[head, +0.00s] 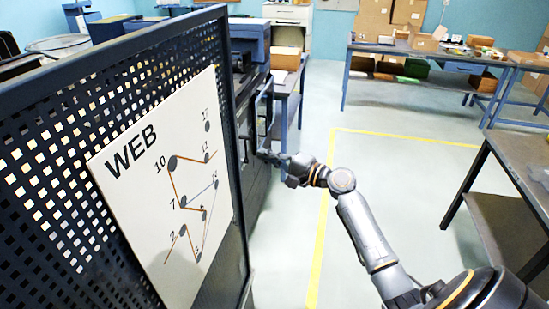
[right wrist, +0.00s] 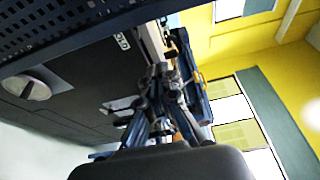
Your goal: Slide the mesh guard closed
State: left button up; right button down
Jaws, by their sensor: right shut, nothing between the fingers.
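A narrow blue-framed guard (head: 264,108) stands at the front of the dark machine, beyond the large perforated panel. In the right wrist view, a blue frame (right wrist: 203,95) that looks like the same guard rises just behind and right of the fingers. My right gripper (head: 268,156) is at the guard's lower edge; its fingers (right wrist: 163,100) are shut with nothing between them. I cannot tell whether they touch the frame. The guard's far side and its track are hidden. My left gripper is not in view.
A dark perforated panel (head: 60,150) with a white WEB sign (head: 135,190) fills the left. A grey table (head: 525,160) stands at the right and a blue-legged workbench (head: 400,47) at the back. The floor (head: 290,220) between is clear, with a yellow line.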

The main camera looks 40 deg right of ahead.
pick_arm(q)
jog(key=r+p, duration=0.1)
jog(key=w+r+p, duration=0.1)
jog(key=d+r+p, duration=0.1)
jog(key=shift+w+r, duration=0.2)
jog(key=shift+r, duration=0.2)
pick_arm(e)
jog(key=a, duration=0.1)
jog(key=w+a, duration=0.1)
jog(key=a, duration=0.2)
jog(key=shift+w+a+f, duration=0.1)
jog(key=shift+w+a, duration=0.3)
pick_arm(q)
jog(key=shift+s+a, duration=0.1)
pick_arm(e)
jog(key=shift+a, duration=0.1)
